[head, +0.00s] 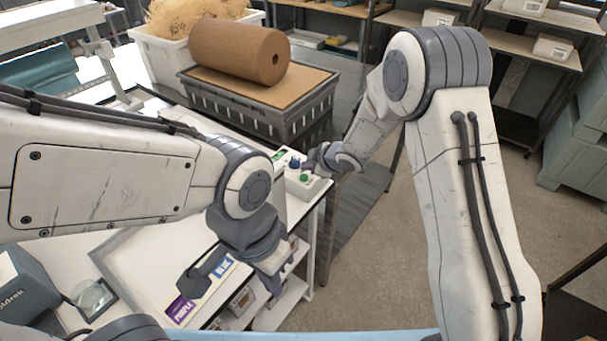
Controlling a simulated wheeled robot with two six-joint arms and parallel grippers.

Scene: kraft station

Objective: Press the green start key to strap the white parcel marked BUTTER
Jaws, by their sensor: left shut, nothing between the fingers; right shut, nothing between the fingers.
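A small white control box (312,186) stands at the right edge of the white bench. It has a green key (304,177) on its near side and a blue key (294,163) behind it. My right gripper (311,164) is shut and empty, with its tips close above the box beside the keys. I cannot tell whether it touches either one. My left gripper (273,272) is shut and empty, pointing down over the bench's right edge, nearer to me than the box. I see no white parcel marked BUTTER; my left arm hides much of the bench.
A brown paper roll (238,52) lies on a grey crate (260,115) behind the box. A white bin (160,58) of straw stands beyond it. Purple (181,308) and blue (222,268) labels lie along the bench's near right edge. Floor (380,250) is open at right.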

